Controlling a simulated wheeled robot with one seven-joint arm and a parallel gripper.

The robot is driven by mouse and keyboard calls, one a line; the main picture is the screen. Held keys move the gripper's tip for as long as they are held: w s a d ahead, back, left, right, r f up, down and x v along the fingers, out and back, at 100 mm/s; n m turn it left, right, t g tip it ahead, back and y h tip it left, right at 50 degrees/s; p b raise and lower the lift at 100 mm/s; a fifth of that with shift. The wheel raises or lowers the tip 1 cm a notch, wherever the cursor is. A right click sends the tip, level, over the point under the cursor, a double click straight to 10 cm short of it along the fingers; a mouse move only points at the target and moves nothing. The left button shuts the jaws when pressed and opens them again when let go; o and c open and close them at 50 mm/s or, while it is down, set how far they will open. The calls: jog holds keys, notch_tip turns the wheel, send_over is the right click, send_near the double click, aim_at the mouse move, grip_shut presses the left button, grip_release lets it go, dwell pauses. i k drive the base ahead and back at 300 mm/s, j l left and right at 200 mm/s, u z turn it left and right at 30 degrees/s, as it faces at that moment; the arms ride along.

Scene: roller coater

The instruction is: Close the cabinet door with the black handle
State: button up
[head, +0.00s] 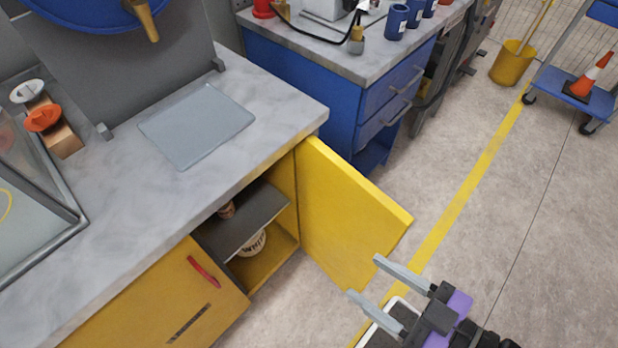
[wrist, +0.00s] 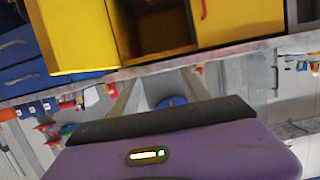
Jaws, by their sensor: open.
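The open yellow cabinet door (head: 345,215) stands swung out from the right side of the yellow cabinet under the grey counter. Its inner face shows; no black handle is visible on it, and its outer face is hidden. In the wrist view the door (wrist: 70,35) is at the upper left, beside the open compartment (wrist: 155,30). My gripper (head: 364,276) is open and empty, its two grey fingers apart and pointing toward the door's lower free edge. I cannot tell whether a fingertip touches the door. The fingers (wrist: 158,88) also show in the wrist view.
The closed left cabinet door (head: 165,300) has a red handle (head: 203,271). A dark shelf (head: 240,222) and a white tub (head: 252,243) are inside the cabinet. A blue drawer unit (head: 345,95) stands behind the open door.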

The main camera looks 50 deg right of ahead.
aim_at(345, 219)
jog(key=k+l+u, duration=0.15)
jog(key=l, duration=0.4)
jog(key=k+l+u, duration=0.2)
jog(key=l, duration=0.35)
jog(key=k+l+u, duration=0.15)
jog(key=l, duration=0.4)
jog(key=k+l+u, duration=0.15)
jog(key=k+l, duration=0.15)
jog(key=l, duration=0.15)
jog(key=k+l+u, duration=0.2)
jog(key=l, duration=0.3)
jog(key=k+l+u, duration=0.15)
jog(key=k+l, duration=0.2)
jog(key=k+l+z, duration=0.15)
jog(key=l+z, duration=0.2)
jog(key=j, duration=0.1)
